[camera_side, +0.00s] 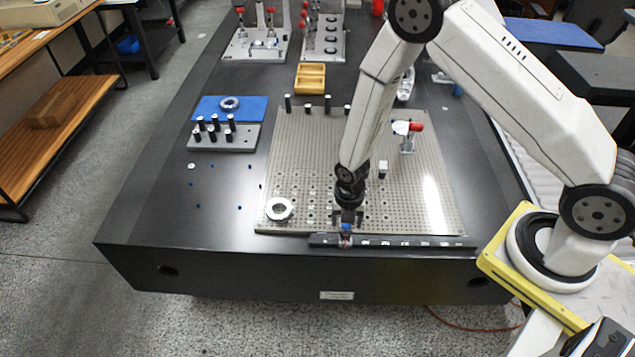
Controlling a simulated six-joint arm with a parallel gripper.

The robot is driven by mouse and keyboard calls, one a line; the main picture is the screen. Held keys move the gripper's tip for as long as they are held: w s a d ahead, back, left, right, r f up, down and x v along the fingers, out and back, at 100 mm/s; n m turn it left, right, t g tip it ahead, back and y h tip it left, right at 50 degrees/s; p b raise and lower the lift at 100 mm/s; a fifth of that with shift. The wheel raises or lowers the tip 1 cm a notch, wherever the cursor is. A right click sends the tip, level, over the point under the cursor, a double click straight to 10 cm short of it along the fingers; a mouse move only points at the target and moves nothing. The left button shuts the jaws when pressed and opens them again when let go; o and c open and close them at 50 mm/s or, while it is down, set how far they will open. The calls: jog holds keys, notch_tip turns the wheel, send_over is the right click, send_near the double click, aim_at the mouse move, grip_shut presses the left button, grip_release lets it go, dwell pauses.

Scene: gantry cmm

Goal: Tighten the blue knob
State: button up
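The blue knob (346,227) is small and sits at the front edge of the perforated metal plate, near the left end of a dark bar (420,241). A small red part shows just below it. My gripper (347,219) points down right at the knob, with its two fingers apart, one to each side. The fingertips are small in this view, and I cannot tell whether they touch the knob. The back of the knob is hidden by the gripper.
The perforated plate (300,170) lies on a black table. A metal ring (279,209) sits at its front left corner. A grey block with black pins (224,137) is further left.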

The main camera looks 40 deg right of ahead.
grip_shut()
jog(key=shift+m, duration=0.3)
jog(key=m, duration=1)
dwell(0.5)
jog(key=shift+o, duration=0.9)
grip_release()
